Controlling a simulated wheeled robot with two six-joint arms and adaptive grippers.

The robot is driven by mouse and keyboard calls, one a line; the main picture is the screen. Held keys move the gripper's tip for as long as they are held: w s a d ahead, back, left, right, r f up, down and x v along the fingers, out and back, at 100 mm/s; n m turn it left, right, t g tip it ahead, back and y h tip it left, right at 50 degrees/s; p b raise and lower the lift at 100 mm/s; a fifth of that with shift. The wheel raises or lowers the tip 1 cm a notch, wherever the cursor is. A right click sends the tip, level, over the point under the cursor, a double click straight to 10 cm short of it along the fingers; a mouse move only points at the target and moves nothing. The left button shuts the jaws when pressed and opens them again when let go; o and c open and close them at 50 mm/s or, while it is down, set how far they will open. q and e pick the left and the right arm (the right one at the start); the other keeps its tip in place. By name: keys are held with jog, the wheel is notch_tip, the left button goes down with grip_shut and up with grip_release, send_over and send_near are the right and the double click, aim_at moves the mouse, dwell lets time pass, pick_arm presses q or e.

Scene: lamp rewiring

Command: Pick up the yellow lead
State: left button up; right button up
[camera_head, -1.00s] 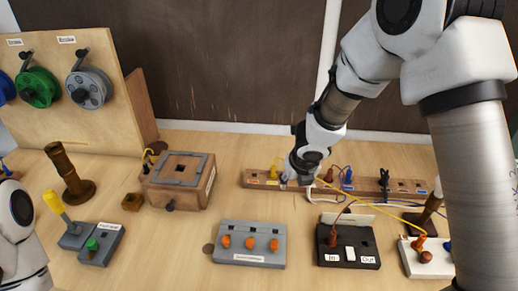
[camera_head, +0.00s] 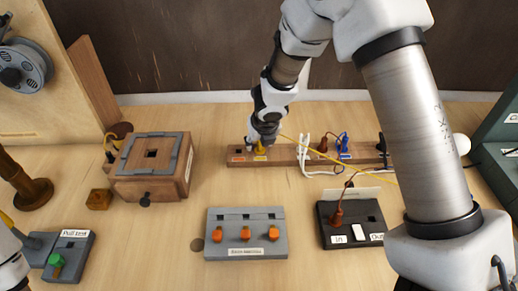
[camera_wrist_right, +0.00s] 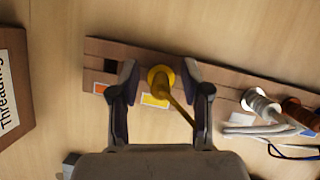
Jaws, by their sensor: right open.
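The yellow lead (camera_wrist_right: 160,80) has its plug end upright in the wooden rack (camera_wrist_right: 105,50), by a yellow label, with its cable running off to the right. In the head view its plug (camera_head: 261,147) shows just below my right gripper (camera_head: 264,132), and its thin cable (camera_head: 300,140) runs right behind my arm. In the right wrist view my right gripper (camera_wrist_right: 160,82) is open, with one finger on each side of the yellow plug; I cannot tell whether they touch it. My left gripper is not clearly in view; only part of my left arm shows at the lower left.
White (camera_head: 304,145), brown (camera_head: 322,146) and blue (camera_head: 343,142) leads stand in the rack to the right. A wooden box (camera_head: 178,186), a grey block with orange knobs (camera_head: 222,247) and a black switch box (camera_head: 333,208) stand nearby. Bare table lies between them.

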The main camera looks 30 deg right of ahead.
jog(key=shift+s+r, duration=0.2)
jog(key=shift+r, duration=0.05)
jog(key=shift+c, duration=0.9)
jog(key=shift+s+r, duration=0.1)
jog(key=shift+s, duration=0.1)
jog(key=c, duration=0.6)
jog(key=shift+w, duration=0.1)
grip_shut()
